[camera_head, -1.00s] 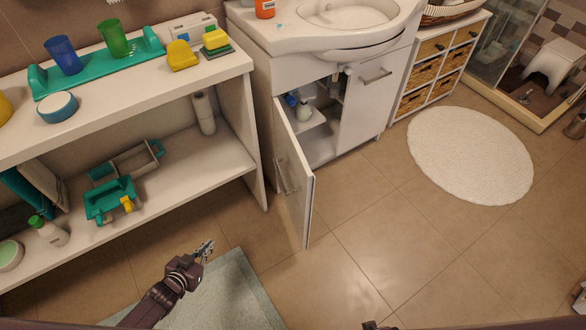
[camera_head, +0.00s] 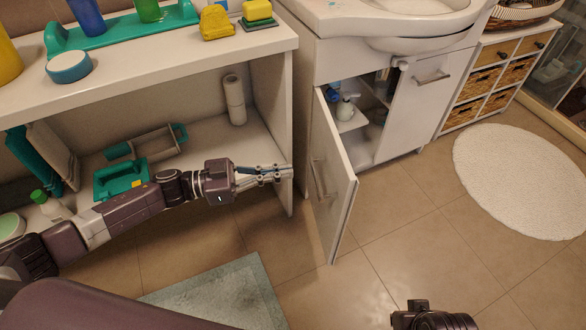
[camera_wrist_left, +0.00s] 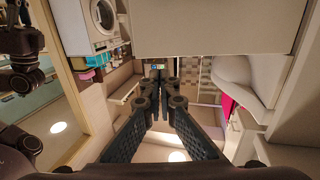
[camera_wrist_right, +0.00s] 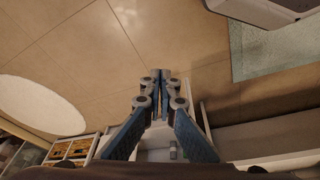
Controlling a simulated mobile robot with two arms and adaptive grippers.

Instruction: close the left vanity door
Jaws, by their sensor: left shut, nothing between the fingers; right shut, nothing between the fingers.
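The left vanity door (camera_head: 335,180) stands wide open on the white vanity (camera_head: 400,110), swung out toward me, with a bar handle (camera_head: 319,178) on its left-facing side. The right vanity door (camera_head: 418,105) is closed. My left gripper (camera_head: 290,172) is shut and empty, in front of the shelf unit's right end and just left of the open door. A small gap seems to lie between fingertips and door. Its fingers also show closed in the left wrist view (camera_wrist_left: 160,72). My right gripper (camera_wrist_right: 160,75) is shut and empty in the right wrist view; its fingertips are outside the head view.
A white shelf unit (camera_head: 150,85) holding cups, sponges and a teal caddy stands left of the vanity. Bottles (camera_head: 345,106) stand inside the vanity. A round white rug (camera_head: 525,180) and a grey-green mat (camera_head: 225,295) lie on otherwise open tiled floor.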

